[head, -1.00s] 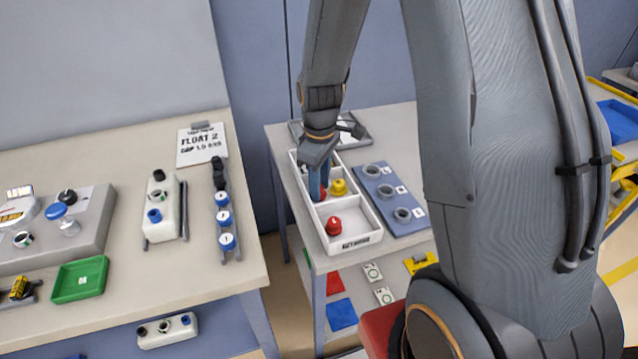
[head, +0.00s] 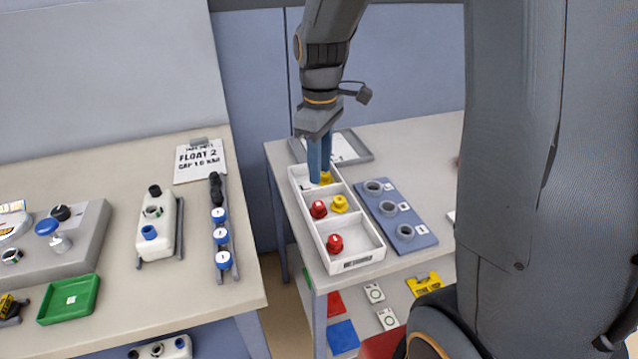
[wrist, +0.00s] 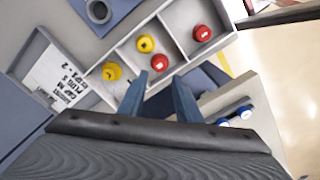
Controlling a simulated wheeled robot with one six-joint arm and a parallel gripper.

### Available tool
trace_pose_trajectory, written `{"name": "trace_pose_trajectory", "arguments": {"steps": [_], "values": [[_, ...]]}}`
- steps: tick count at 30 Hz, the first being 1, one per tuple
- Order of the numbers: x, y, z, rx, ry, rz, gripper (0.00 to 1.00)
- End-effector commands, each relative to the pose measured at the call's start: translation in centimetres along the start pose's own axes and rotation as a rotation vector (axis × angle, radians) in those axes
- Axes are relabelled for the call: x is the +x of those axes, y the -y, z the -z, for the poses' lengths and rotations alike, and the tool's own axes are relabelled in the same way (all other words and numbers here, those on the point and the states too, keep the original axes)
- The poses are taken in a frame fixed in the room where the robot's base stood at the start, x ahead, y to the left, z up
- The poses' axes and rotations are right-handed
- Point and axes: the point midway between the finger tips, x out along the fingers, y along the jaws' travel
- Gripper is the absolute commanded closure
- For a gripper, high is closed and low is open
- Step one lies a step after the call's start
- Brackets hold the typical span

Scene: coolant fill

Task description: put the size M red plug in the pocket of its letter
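A white tray (head: 358,263) with three compartments holds the plugs. One red plug (head: 318,209) stands beside a yellow plug (head: 340,203) in the middle compartment. Another red plug (head: 335,243) is in the near compartment, and a yellow plug (head: 327,178) is in the far one. I cannot read size letters on the plugs. A blue board (head: 420,239) right of the tray has three grey ring pockets with letter labels too small to read. My gripper (head: 320,178) is open and empty above the tray's far end. In the wrist view, the middle red plug (wrist: 160,62) shows beyond the fingertips.
A grey tray with a printed card (head: 345,148) lies behind the plug tray. The bench right of the board is partly hidden by my arm.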

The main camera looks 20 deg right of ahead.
Motion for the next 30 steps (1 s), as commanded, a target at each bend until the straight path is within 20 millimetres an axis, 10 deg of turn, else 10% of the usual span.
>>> {"name": "trace_pose_trajectory", "arguments": {"steps": [8,21,30], "values": [[-1.0,1.0,-1.0,0.077,-0.006,-0.006,0.69],[3.3,8.7,-8.4,0.731,-0.092,-0.040,0.69],[3.6,9.4,-8.8,0.786,-0.101,-0.040,0.69]]}}
